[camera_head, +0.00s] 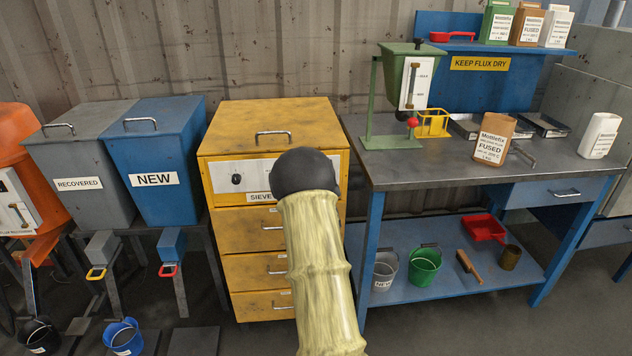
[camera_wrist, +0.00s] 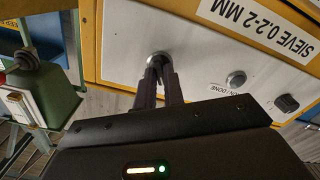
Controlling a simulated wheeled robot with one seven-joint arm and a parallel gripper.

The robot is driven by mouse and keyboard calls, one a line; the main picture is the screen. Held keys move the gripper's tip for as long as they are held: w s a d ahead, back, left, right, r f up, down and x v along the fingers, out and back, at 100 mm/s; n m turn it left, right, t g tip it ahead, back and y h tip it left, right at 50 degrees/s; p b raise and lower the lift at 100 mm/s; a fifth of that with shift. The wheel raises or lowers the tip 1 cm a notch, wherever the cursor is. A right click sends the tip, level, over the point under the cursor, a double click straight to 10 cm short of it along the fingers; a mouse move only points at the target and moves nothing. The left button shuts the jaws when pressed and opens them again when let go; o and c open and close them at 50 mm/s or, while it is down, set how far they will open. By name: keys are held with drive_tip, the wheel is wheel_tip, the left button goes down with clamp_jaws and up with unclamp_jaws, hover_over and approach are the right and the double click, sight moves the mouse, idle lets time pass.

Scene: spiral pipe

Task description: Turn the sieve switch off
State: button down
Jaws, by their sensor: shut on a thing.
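The yellow sieve cabinet (camera_head: 228,142) stands left of the workbench in the head view, with a white front panel (camera_head: 217,177). A black knob (camera_head: 236,179) is on the panel's left; my arm hides the panel's right part. The turned wrist view shows the panel (camera_wrist: 200,70), the black knob (camera_wrist: 287,103) and a silver round button (camera_wrist: 236,79). My gripper (camera_wrist: 159,72) is shut on a silver round switch (camera_wrist: 160,57) at the panel's other end. The fingers cover much of it; its setting and label cannot be read.
Blue (camera_head: 150,150) and grey (camera_head: 80,150) bins stand left of the cabinet. Drawers (camera_head: 250,235) lie below the panel.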

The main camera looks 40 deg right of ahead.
drive_tip(key=shift+f, duration=0.1)
drive_tip(key=c, duration=1.5)
unclamp_jaws()
drive_tip(key=shift+s, duration=0.1)
drive_tip(key=v, duration=1.7)
drive_tip(key=shift+s, duration=0.15)
